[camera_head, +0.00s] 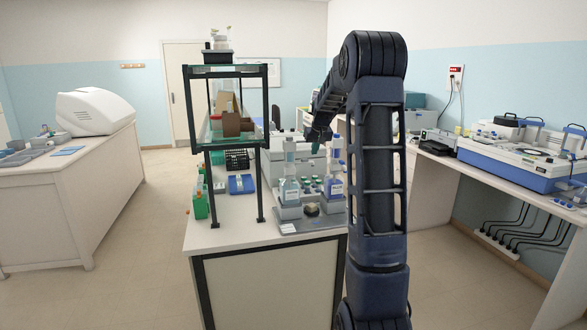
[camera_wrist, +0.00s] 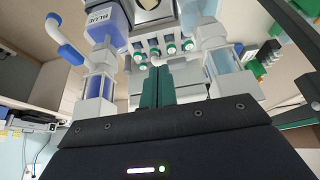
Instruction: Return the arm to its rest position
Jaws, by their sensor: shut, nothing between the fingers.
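My arm rises in the right middle of the head view and bends over to the left at its top. My gripper (camera_head: 318,137) hangs over the near bench, above the bottles of the staining station. In the wrist view the green fingers of my gripper (camera_wrist: 155,88) are together, with nothing between them. Beyond them are several green-capped vials (camera_wrist: 160,48) and a bottle with a "BLUE" label (camera_wrist: 103,20).
The centre bench (camera_head: 215,238) carries a glass-shelved rack (camera_head: 266,150), a grey tray (camera_head: 312,222), bottles (camera_head: 334,187) and a blue box (camera_head: 241,184). A side bench with a blue-and-white instrument (camera_head: 515,168) stands right. Another bench (camera_head: 65,200) stands left, with open floor between.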

